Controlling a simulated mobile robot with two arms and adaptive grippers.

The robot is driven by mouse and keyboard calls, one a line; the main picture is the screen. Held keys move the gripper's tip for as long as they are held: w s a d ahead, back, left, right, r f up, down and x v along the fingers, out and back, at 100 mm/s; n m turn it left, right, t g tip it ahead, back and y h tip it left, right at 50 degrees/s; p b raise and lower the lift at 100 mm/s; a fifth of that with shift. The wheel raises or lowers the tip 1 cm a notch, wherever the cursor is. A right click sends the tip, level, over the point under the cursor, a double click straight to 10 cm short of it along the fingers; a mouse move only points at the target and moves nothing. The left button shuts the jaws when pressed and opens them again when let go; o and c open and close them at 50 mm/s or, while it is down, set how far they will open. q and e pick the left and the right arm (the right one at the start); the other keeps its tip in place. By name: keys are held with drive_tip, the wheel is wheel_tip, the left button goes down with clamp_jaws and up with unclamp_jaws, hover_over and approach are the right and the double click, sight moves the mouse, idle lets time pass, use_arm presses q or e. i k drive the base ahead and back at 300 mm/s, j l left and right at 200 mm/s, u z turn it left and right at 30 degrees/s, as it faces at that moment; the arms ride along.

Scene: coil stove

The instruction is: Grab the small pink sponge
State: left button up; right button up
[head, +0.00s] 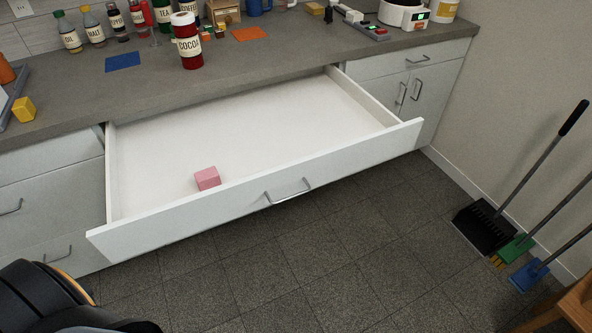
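The small pink sponge (207,178) lies in an open white drawer (270,130). It is near the drawer's front wall, left of the middle. Nothing touches it from above. A dark part of my own body shows at the lower left corner, but neither gripper's fingers are in view.
The drawer is pulled out below a grey counter (75,100) and is otherwise empty. Its front panel (225,212) carries a metal handle (289,192). Bottles and a red cocoa jar (187,42) stand on the counter. Brooms and a dustpan (485,228) lean at the right wall.

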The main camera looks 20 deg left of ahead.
sight(209, 178)
drive_tip(key=u, duration=1.45)
